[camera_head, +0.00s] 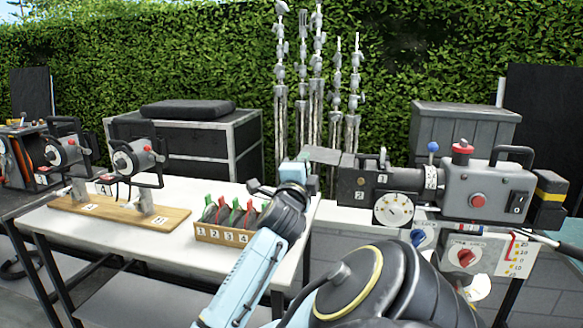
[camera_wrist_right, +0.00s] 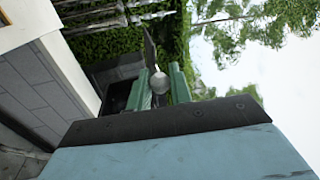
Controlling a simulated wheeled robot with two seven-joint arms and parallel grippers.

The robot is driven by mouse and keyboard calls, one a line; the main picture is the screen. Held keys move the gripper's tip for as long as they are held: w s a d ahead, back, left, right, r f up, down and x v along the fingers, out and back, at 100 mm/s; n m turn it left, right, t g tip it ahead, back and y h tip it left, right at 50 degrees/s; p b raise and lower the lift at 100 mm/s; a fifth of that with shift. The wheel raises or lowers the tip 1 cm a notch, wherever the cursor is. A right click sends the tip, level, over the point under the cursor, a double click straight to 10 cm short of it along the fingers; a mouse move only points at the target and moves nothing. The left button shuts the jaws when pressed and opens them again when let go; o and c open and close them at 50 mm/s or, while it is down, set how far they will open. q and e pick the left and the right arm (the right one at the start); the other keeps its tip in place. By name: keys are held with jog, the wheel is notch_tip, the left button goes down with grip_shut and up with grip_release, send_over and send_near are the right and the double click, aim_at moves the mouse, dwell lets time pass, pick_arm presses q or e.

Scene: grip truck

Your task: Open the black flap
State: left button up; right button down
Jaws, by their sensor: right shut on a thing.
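My right gripper (camera_head: 303,162) is at the flap's left end. In the right wrist view the green fingers (camera_wrist_right: 160,88) are shut on a small round grey knob (camera_wrist_right: 160,80). The flap shows edge-on as a thin dark strip (camera_wrist_right: 150,45) beside the knob. The flap's hinge is not clear. My left gripper is not in view.
A white table (camera_head: 120,240) holds a wooden board (camera_head: 120,212) with two handled devices and a numbered wooden box (camera_head: 222,236) of coloured clips, close to my right forearm. Metal stands (camera_head: 318,90), dark cases (camera_head: 185,140) and a hedge are behind.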

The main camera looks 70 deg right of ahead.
jog(key=shift+s, duration=0.1)
jog(key=c, duration=1.6)
grip_release()
jog(key=shift+s, duration=0.1)
jog(key=shift+a+f, duration=0.15)
jog(key=shift+a, duration=0.25)
jog(key=a, duration=0.4)
jog(key=a+f, duration=0.1)
jog(key=a, duration=0.1)
jog(key=shift+s+a+f+b, duration=0.1)
jog(key=shift+a+b, duration=0.15)
jog(key=shift+b, duration=0.15)
